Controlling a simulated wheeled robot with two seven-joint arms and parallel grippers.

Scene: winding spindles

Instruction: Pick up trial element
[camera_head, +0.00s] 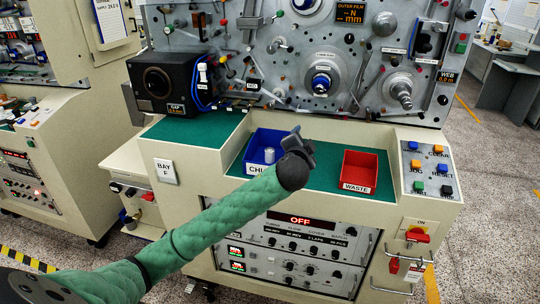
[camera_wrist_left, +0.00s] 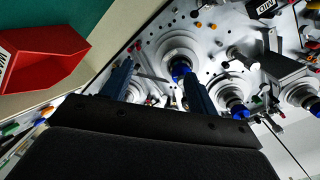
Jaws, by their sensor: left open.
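My left gripper (camera_head: 301,138) is at the end of the green arm, above the teal shelf and between the blue tray and the red tray. In the left wrist view its two dark fingers (camera_wrist_left: 158,85) stand apart with nothing between them. A small pale cylinder (camera_head: 269,155) stands in the blue tray (camera_head: 284,137), whose label is partly hidden by my arm. A spindle with a blue hub (camera_head: 321,83) is on the machine face above the gripper. A blue-hubbed spindle (camera_wrist_left: 180,70) shows beyond the fingers. No object is marked as the trial element. My right gripper is not seen.
The red WASTE tray (camera_head: 360,170) looks empty and also shows in the left wrist view (camera_wrist_left: 40,55). A black GAP box (camera_head: 168,82) juts out at left. A button panel (camera_head: 428,170) is at right. The teal shelf (camera_head: 325,178) is bare between the trays.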

